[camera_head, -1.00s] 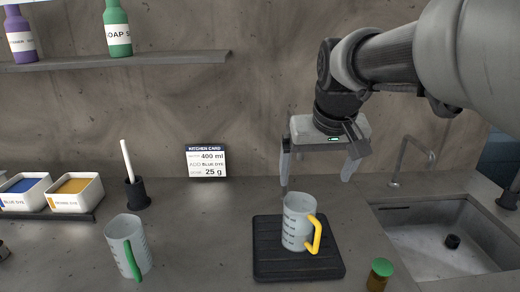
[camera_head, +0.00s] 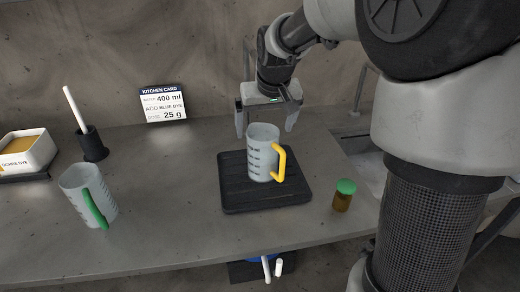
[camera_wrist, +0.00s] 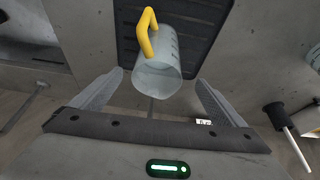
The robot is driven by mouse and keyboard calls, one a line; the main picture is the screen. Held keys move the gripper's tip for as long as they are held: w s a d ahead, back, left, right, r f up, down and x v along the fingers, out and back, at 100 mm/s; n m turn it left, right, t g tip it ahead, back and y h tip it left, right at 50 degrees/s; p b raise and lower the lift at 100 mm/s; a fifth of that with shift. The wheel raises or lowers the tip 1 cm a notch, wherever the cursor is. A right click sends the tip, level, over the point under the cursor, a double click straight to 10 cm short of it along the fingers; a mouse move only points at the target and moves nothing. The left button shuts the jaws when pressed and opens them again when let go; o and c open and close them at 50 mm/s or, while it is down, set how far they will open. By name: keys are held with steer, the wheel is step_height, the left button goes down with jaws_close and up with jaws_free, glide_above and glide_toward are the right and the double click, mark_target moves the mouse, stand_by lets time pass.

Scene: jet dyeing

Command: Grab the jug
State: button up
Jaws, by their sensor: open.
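A clear measuring jug with a yellow handle (camera_head: 262,153) stands upright on a black ribbed mat (camera_head: 238,192). A second clear jug with a green handle (camera_head: 78,190) stands on the counter at the left. My gripper (camera_head: 268,122) is open and empty, just above and behind the yellow-handled jug. In the wrist view, my gripper's fingers (camera_wrist: 157,90) are spread to either side of the yellow-handled jug (camera_wrist: 160,75), whose handle points up in the picture.
A small brown jar with a green lid (camera_head: 343,196) stands right of the mat. A kitchen card (camera_head: 163,103), a black holder with a white rod (camera_head: 92,145) and an ochre dye bin (camera_head: 28,153) are at the back left. The counter between the jugs is clear.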

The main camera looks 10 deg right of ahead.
mark_target(264, 135)
steer(key=shift+b+x, duration=0.35)
steer(key=shift+x, duration=2.35)
steer(key=shift+d, duration=0.2)
steer(key=c, duration=2)
steer(key=shift+r, duration=0.15)
steer(key=shift+c, duration=0.5)
steer(key=shift+r, duration=0.15)
